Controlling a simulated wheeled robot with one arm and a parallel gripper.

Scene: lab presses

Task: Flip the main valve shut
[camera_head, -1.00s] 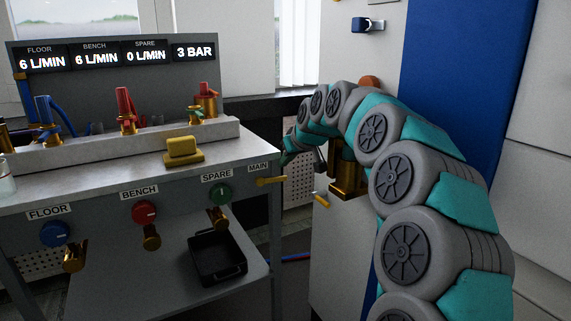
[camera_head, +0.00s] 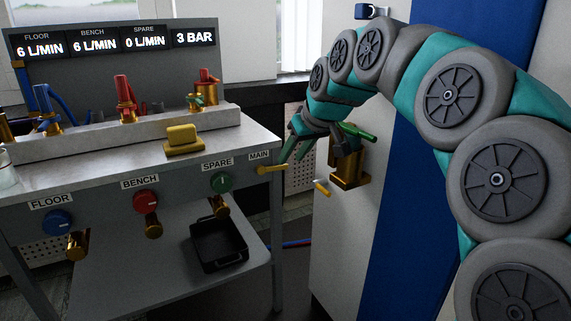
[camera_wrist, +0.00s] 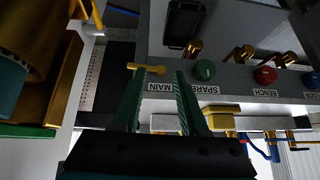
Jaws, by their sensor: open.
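The main valve shows as a yellow handle (camera_head: 271,169) sticking out sideways at the bench's right front corner, just below the MAIN label (camera_head: 259,155). In the wrist view the yellow handle (camera_wrist: 147,68) lies crosswise just beyond the fingertips, nearer the left one. My gripper (camera_head: 292,157) is open, its green fingers pointing down toward the handle from above and to the right. In the wrist view the space between the fingers (camera_wrist: 160,78) is empty, with the MAIN label seen through it. I cannot tell whether a finger touches the handle.
A brass fitting (camera_head: 349,172) with a green bar (camera_head: 357,132) and a small yellow lever (camera_head: 322,188) sits on the white cabinet close to my gripper. Green SPARE (camera_head: 221,183), red BENCH (camera_head: 146,201) and blue FLOOR (camera_head: 57,223) knobs line the front. A black tray (camera_head: 219,245) stands below.

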